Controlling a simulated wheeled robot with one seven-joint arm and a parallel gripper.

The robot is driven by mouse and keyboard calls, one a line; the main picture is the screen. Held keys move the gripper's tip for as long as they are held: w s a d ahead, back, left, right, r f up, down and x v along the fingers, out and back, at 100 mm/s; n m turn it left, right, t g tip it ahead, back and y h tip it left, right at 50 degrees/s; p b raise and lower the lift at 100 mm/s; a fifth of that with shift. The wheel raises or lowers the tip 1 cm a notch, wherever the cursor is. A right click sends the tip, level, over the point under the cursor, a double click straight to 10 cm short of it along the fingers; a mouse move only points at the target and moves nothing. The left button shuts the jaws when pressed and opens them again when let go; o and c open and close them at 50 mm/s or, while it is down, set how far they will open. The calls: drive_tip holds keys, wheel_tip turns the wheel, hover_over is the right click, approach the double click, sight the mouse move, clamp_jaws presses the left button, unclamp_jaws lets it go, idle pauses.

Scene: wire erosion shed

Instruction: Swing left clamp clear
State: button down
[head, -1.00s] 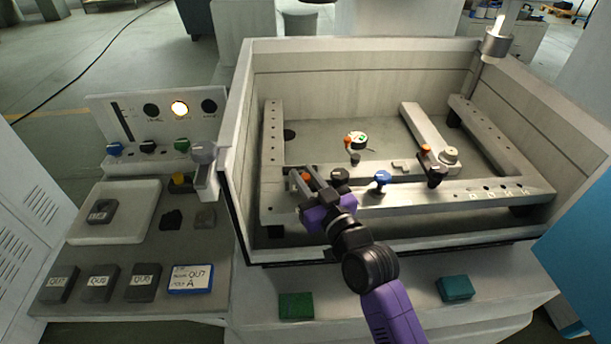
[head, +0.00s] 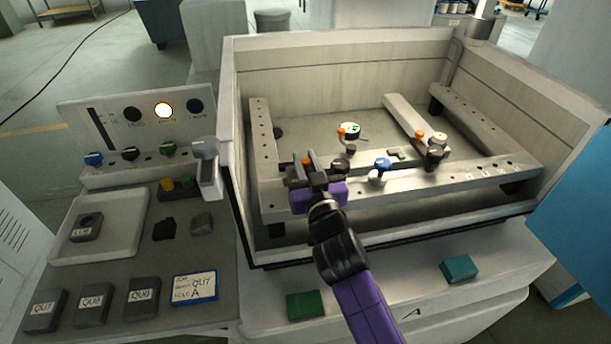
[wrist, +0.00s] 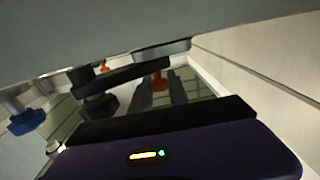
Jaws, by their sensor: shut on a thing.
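The left clamp has a black knob (head: 340,166) on the front rail of the work frame, with an orange tip (head: 307,161) to its left. My gripper (head: 310,168) is at this tip, its fingers shut on the clamp's orange end. In the wrist view a dark clamp bar (wrist: 122,74) runs from the black knob (wrist: 98,104) to the orange tip (wrist: 159,83), which shows between the fingers. The fingers partly hide the clamp's end in the head view.
A blue knob (head: 382,163) and a second orange-tipped clamp (head: 434,155) stand to the right on the rail. A round gauge (head: 350,129) is behind. High tank walls (head: 228,110) enclose the frame. A control panel (head: 140,125) stands left.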

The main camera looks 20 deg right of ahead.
sight(307, 165)
drive_tip(key=shift+w+d+f+m+g+h+b, duration=0.25)
drive_tip(key=shift+m+h+b, duration=0.35)
drive_tip(key=shift+b, duration=0.95)
drive_tip(key=shift+w+f+m+g+h+b, duration=0.15)
drive_tip(key=shift+w+m+h+b, duration=0.4)
drive_tip(key=shift+b, duration=0.95)
drive_tip(key=h+b, duration=0.1)
drive_tip(key=b, duration=0.1)
drive_tip(key=d+m+h+b, duration=0.1)
drive_tip(key=h+b, duration=0.1)
drive_tip(key=shift+w+r+g, duration=0.15)
drive_tip(key=shift+g, duration=0.25)
drive_tip(key=shift+w+d+r+m+g+h+b, duration=0.15)
drive_tip(key=shift+m+g+h+b, duration=0.1)
drive_tip(key=shift+m+h+b, duration=0.25)
drive_tip(key=shift+w+d+f+m+g+h+b, duration=0.15)
drive_tip(key=shift+m+g+h+b, duration=0.15)
drive_tip(key=shift+b, duration=0.3)
drive_tip(key=shift+d+r+h, duration=0.15)
drive_tip(key=shift+r+h, duration=0.05)
drive_tip(key=shift+h, duration=0.05)
drive_tip(key=c, duration=1.3)
unclamp_jaws()
drive_tip(key=shift+b+v, duration=0.5)
drive_tip(key=shift+v, duration=3.4)
